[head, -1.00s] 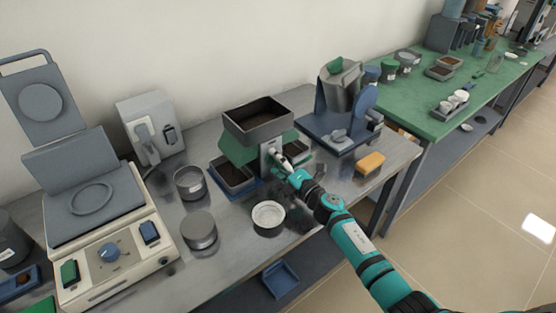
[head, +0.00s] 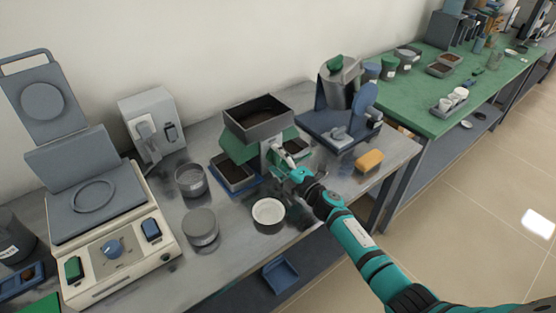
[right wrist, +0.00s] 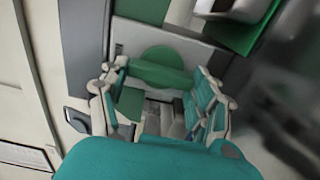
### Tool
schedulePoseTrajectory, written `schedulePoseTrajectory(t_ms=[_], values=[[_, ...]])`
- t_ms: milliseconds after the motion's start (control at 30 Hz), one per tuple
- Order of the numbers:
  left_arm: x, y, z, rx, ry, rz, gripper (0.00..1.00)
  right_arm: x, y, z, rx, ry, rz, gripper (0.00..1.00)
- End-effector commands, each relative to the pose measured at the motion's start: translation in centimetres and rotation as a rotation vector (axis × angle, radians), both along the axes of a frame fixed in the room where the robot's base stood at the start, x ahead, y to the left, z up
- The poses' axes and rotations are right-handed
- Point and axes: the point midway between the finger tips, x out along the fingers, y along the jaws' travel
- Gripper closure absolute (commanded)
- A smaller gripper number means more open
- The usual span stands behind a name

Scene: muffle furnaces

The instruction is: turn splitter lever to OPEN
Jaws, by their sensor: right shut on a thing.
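The splitter has a grey hopper (head: 258,120) with dark brown material in it, above a green body (head: 237,148). My right gripper (head: 281,158) is at the splitter's front and shut on the lever, which is mostly hidden by the fingers in the head view. In the right wrist view, a green rounded piece (right wrist: 160,66) shows between the fingers of my right gripper (right wrist: 157,88). I cannot read an OPEN mark or the lever's exact angle. My left gripper is out of view.
A pan of brown material (head: 232,173) sits at the splitter's left. A white bowl (head: 268,212) and a round grey tin (head: 201,226) stand in front. The green table (head: 440,110) stands beyond.

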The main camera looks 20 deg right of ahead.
Motion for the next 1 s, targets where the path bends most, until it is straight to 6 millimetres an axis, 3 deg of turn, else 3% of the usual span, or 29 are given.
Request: schedulePoseTrajectory(t_ms=[33,67,233,633,1000], values=[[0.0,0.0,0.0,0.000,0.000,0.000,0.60,0.0,-0.1,-0.1,0.003,0.002,-0.002,0.68],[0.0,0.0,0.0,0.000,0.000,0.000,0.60,0.0,-0.1,-0.1,0.003,0.002,-0.002,0.33],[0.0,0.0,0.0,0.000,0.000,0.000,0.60,0.0,0.0,-0.1,0.002,0.002,-0.001,0.12],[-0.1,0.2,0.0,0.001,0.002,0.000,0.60,-0.9,-0.4,-0.1,-0.001,0.002,-0.001,0.12],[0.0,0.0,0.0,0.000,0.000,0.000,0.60,-7.9,-2.8,-0.2,0.001,0.004,0.000,0.12]])
